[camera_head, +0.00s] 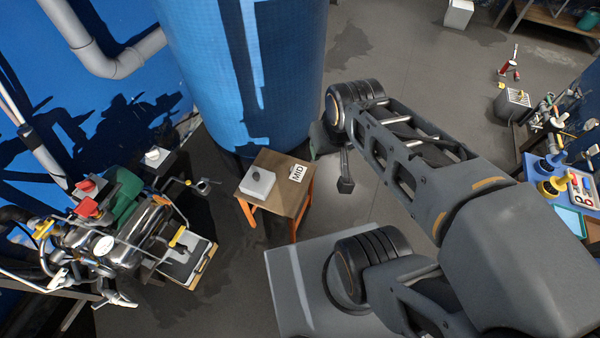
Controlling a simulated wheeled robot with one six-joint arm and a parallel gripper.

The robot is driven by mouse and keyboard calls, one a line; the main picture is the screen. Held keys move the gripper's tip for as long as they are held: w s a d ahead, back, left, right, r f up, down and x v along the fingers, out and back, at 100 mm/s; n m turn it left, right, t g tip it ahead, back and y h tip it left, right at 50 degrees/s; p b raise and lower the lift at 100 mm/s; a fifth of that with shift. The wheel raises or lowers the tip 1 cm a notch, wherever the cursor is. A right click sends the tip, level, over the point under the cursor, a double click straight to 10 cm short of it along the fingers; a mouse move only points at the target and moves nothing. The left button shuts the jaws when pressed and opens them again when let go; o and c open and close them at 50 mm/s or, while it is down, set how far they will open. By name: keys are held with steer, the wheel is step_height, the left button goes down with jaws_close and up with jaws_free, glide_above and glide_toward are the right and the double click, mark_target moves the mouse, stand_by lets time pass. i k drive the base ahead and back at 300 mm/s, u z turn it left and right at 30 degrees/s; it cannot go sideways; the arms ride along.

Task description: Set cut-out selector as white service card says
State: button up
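A white card (298,173) lettered "MID" lies on the small brown-topped table (275,162), at its right side. A light grey box (262,190) with a dark knob (256,177) on top sits at the left of the same table; it looks like the cut-out selector. The knob is too small to tell its setting, and no position marks can be read. My gripper (343,172) hangs at the end of my arm, to the right of the table and apart from the box and card. Its fingers are dark and partly hidden by the wrist, so their opening cannot be made out.
A large blue tank (240,70) stands right behind the table. Pipework and machinery with red and yellow parts (120,235) crowd the left. A bench with tools (565,185) is at the far right. The floor (420,60) beyond my arm is mostly open.

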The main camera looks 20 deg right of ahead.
mark_target(154, 155)
steer(key=u, duration=0.05)
steer(key=k, duration=0.6)
steer(key=u, duration=0.6)
steer(key=i, duration=0.55)
steer(key=u, duration=0.85)
steer(key=i, duration=1.05)
steer(key=z, duration=0.1)
